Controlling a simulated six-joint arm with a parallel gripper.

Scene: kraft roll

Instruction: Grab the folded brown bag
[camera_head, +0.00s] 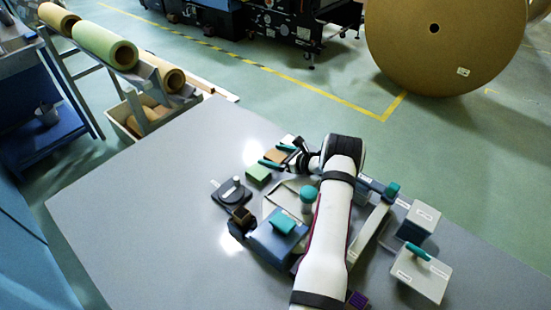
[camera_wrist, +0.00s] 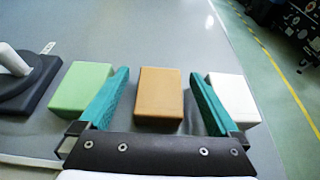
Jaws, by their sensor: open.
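The folded brown bag (camera_wrist: 159,92) shows in the wrist view as a tan-brown block lying on the grey table. My gripper (camera_wrist: 158,74) is open, with one teal finger on each side of the bag and a visible gap on both sides. Its near end lies close to my gripper's dark body. In the head view my gripper (camera_head: 269,154) is at the far side of the table, and a small part of the brown bag (camera_head: 279,156) shows between the fingers. I cannot tell how far the fingertips are above the table.
A green block (camera_wrist: 82,88) lies just left of the left finger, and a white block (camera_wrist: 233,98) just right of the right finger. A black stand (camera_head: 231,192) and a blue box (camera_head: 279,240) with a teal top stand nearer. The table's left part is clear.

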